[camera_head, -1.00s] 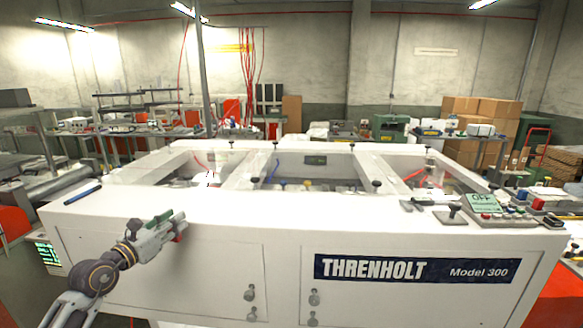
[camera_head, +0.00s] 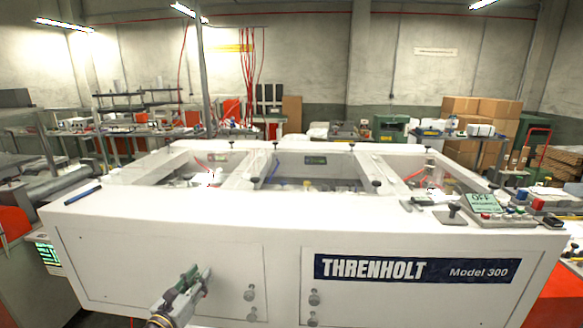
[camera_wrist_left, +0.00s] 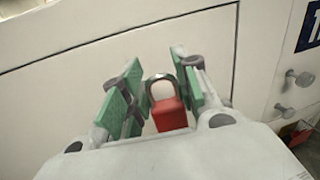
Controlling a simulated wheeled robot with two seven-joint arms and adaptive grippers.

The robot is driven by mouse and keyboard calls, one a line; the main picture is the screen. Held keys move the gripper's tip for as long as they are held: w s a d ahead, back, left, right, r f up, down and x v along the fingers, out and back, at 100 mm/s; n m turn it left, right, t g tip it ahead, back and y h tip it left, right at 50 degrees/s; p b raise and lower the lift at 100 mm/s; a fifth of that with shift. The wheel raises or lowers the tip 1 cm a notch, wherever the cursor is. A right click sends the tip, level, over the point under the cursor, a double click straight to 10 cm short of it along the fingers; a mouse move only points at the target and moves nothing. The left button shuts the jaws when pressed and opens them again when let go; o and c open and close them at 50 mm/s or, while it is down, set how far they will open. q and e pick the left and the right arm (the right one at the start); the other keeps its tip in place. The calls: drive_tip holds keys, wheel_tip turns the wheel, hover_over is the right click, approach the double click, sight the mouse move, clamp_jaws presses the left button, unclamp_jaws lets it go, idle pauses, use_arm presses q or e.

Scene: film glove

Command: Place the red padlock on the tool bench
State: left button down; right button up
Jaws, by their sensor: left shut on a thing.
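The red padlock (camera_wrist_left: 170,116) shows in the left wrist view, with its red body and grey shackle between two green-padded fingers. My left gripper (camera_wrist_left: 155,95) is shut on it. In the head view my left gripper (camera_head: 191,282) is low, in front of the white machine's front panel and below its top edge. The padlock cannot be made out there. My right gripper is not in view. Several work benches stand in the back, such as one at the left (camera_head: 150,131); I cannot tell which is the tool bench.
The large white machine (camera_head: 400,236) marked THRENHOLT fills the front. A blue pen-like stick (camera_head: 83,194) lies on its left top edge. A control panel (camera_head: 490,213) sits at its right. The front strip of its top is mostly clear.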

use_arm(q)
drive_tip(key=s+d+f+n+y, duration=0.2)
drive_tip(key=s+d+f+y, duration=0.2)
drive_tip(key=s+f, duration=0.6)
drive_tip(key=shift+d+f+n+t, duration=0.3)
drive_tip(key=shift+d+f+n, duration=0.15)
drive_tip(key=shift+f, duration=0.5)
